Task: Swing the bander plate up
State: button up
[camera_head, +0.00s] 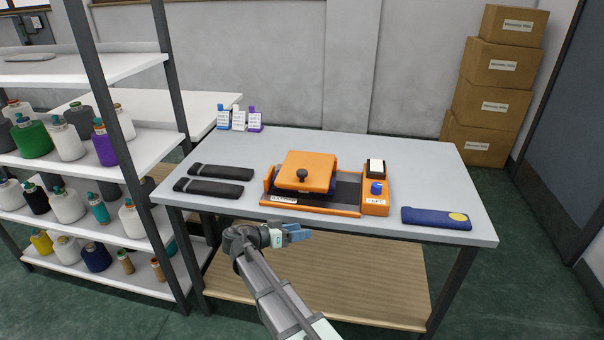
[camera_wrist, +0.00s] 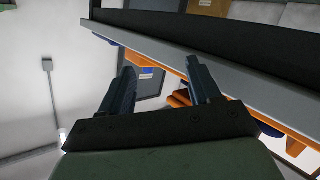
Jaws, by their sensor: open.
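My gripper (camera_head: 300,233) is in front of the table's front edge, below and apart from the bander. In the wrist view my gripper (camera_wrist: 160,80) shows two separated fingers with nothing between them. The wrist view is turned sideways; the plate cannot be made out there.
An orange unit with a blue knob (camera_head: 376,188) stands at the bander's right. A blue folded item (camera_head: 436,218) lies right, and dark folded items (camera_head: 208,188) lie left. The table (camera_head: 350,140) is clear behind the bander. A shelf of yarn cones (camera_head: 68,142) stands left.

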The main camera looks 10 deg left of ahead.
jog(key=a+r+m+t, duration=0.2)
jog(key=a+r, duration=0.5)
jog(key=m+t+h, duration=0.1)
send_near(302, 171)
jog(key=x, duration=1)
jog(key=shift+f, duration=0.15)
grip_shut()
